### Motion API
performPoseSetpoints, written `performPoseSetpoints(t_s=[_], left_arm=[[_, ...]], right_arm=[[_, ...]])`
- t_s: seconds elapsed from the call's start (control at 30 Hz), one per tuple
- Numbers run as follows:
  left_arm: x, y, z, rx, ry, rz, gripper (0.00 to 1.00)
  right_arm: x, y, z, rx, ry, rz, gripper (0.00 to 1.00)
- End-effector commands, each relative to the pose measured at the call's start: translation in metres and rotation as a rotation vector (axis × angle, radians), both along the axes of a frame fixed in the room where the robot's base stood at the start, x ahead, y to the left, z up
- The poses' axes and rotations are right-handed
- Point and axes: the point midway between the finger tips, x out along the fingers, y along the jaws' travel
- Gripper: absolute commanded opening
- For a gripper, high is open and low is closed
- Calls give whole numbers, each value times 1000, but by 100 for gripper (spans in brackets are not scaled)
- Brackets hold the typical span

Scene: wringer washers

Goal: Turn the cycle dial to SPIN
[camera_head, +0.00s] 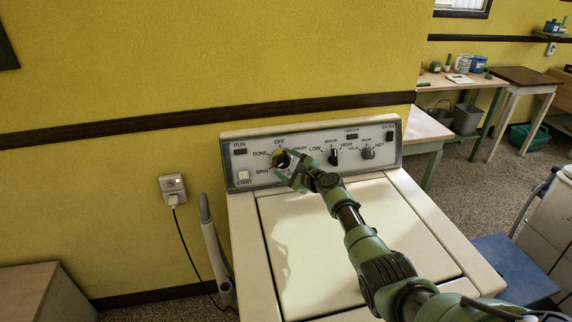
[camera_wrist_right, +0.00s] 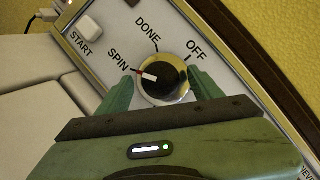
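The cycle dial (camera_head: 281,160) is a round dark knob with a pale metallic rim, at the left of the washer's control panel (camera_head: 240,178). In the right wrist view the dial (camera_wrist_right: 166,80) shows a white pointer mark with a red tip facing the SPIN label (camera_wrist_right: 118,61). DONE and OFF are printed farther round it. My right gripper (camera_head: 291,167) is at the dial. My left gripper is not in view.
The white START button (camera_wrist_right: 90,27) lies left of the dial. Other knobs (camera_head: 334,154) sit farther right on the panel. The washer lid (camera_head: 310,235) is closed under my right arm. A grey-white hose (camera_head: 213,250) stands at the washer's left side. A yellow wall is behind.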

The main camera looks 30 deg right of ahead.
Motion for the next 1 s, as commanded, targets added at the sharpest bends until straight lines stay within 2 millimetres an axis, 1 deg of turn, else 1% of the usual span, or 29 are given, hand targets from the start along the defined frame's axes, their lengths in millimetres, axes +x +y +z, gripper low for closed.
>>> performPoseSetpoints(t_s=[0.17, 0.27, 0.4, 0.6, 0.7, 0.83, 1.0], left_arm=[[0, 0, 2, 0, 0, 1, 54], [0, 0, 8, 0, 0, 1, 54], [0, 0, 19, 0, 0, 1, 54], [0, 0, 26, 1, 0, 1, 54], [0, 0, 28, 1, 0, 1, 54], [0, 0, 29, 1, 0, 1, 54], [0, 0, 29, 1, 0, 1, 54]], right_arm=[[-2, -1, 2, -1, -2, -1, 66], [-10, -2, 4, -2, -1, -2, 66], [-29, -3, 9, -3, 0, -1, 66], [-57, -6, 13, -2, 1, 0, 66], [-67, -8, 14, -2, 0, 0, 66], [-75, -8, 16, 0, -1, -1, 66], [-76, -8, 16, 0, -1, -1, 66]])
